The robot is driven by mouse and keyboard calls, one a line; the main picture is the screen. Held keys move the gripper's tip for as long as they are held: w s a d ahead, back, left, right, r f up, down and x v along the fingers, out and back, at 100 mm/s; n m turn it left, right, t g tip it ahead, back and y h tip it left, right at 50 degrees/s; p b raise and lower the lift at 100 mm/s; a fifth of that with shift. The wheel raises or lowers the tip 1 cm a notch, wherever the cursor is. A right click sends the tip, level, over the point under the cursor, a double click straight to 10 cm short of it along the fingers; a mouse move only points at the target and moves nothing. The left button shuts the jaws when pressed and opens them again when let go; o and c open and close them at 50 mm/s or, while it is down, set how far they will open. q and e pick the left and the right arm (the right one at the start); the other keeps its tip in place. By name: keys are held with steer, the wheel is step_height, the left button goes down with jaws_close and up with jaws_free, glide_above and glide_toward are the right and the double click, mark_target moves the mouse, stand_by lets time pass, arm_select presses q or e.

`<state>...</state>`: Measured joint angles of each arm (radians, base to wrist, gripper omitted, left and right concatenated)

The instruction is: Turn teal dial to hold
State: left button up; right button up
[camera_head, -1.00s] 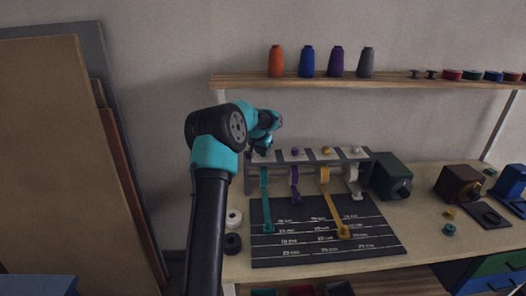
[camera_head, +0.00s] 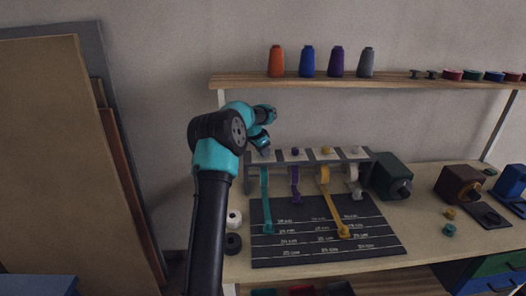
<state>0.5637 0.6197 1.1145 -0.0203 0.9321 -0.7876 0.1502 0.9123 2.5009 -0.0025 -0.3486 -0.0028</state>
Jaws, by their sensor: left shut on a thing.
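A grey rack (camera_head: 310,161) holds teal, purple, yellow and white ribbons, with a small knob above each. The teal ribbon (camera_head: 265,200) hangs from the rack's left end down onto a dark marked board (camera_head: 290,247). My left gripper (camera_head: 264,151) is at the rack's top left, above the teal ribbon, shut on the teal dial. The dial is mostly hidden by the gripper, and I cannot read its setting. The purple knob (camera_head: 295,151), yellow knob (camera_head: 326,150) and white knob (camera_head: 357,150) are free to the right. My right gripper is not in view.
A shelf (camera_head: 390,82) with several thread cones and spools runs above the rack. A dark green box (camera_head: 391,176) stands just right of the rack. White and black rolls (camera_head: 233,243) lie left of the board. Brown panels (camera_head: 48,160) lean at the left.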

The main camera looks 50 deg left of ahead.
arm_select(q)
steer(key=m+h, duration=0.1)
steer(key=m, duration=0.2)
steer(key=m+g+h, duration=0.1)
steer(key=m, duration=0.2)
steer(key=shift+a+m, duration=0.1)
steer(key=shift+m, duration=0.2)
steer(key=m+g+h, duration=0.1)
steer(key=m, duration=0.2)
steer(key=m+g, duration=0.1)
steer(key=m, duration=0.2)
steer(key=shift+w+m+h, duration=0.15)
steer(key=shift+m+h, duration=0.15)
steer(key=shift+h, duration=0.1)
steer(key=o, duration=0.9)
steer(key=shift+a, duration=0.1)
